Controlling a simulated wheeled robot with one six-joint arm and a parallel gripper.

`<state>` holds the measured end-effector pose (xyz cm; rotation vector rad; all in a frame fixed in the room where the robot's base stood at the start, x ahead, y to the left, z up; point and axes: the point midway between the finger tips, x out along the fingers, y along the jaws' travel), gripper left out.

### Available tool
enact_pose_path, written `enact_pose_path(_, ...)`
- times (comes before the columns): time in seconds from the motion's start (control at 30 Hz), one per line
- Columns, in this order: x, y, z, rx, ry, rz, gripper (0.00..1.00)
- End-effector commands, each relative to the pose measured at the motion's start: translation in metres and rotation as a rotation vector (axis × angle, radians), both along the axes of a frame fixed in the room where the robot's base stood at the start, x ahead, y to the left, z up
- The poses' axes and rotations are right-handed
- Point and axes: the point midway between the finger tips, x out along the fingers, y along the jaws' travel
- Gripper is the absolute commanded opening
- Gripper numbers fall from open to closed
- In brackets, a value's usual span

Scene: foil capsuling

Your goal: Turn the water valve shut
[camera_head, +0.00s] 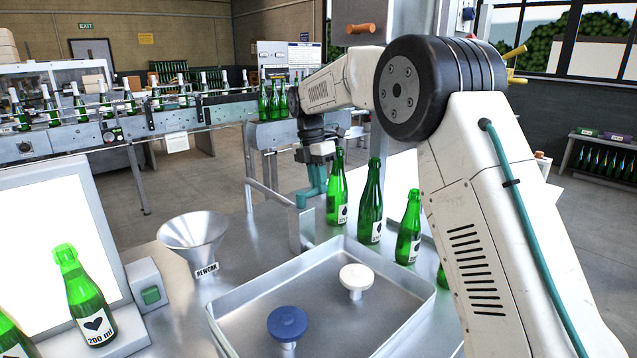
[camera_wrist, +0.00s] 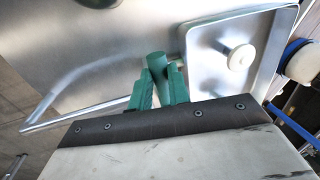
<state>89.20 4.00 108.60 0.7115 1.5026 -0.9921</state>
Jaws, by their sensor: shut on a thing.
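My gripper (camera_head: 317,176) reaches down at the bench's far edge, beside the green bottles. In the wrist view its two teal fingers (camera_wrist: 159,86) are closed about a teal, round-ended piece (camera_wrist: 156,62), which looks like the water valve's handle. In the head view a teal piece (camera_head: 302,199) shows at the fingers, above an upright metal post (camera_head: 301,230). Teal on teal makes the edge between fingers and handle hard to see. The valve body and how far the handle is turned cannot be told.
A metal tray (camera_head: 222,326) holds a white knob-like piece (camera_head: 356,277) and a blue one (camera_head: 287,322). A funnel marked REWORK (camera_head: 193,235) stands left of it. Green bottles (camera_head: 371,205) stand close right of my gripper. A bent metal rail (camera_head: 262,190) runs on its left.

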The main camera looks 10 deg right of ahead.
Motion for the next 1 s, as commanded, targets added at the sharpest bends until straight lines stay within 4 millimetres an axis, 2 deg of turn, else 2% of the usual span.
enact_pose_path(0.07, 0.001, 0.0, 0.002, 0.0, -0.006, 0.001, 0.0)
enact_pose_path(0.1, 0.001, 0.0, 0.002, 0.0, -0.006, 0.001, 0.21)
enact_pose_path(0.17, 0.001, 0.0, 0.002, 0.0, -0.006, 0.001, 0.37)
enact_pose_path(0.2, 0.001, 0.0, 0.001, 0.001, -0.005, 0.0, 0.4)
enact_pose_path(0.53, 0.002, 0.001, 0.006, 0.0, -0.005, -0.001, 0.4)
enact_pose_path(1.0, 0.014, 0.007, 0.072, 0.001, -0.005, 0.0, 0.4)
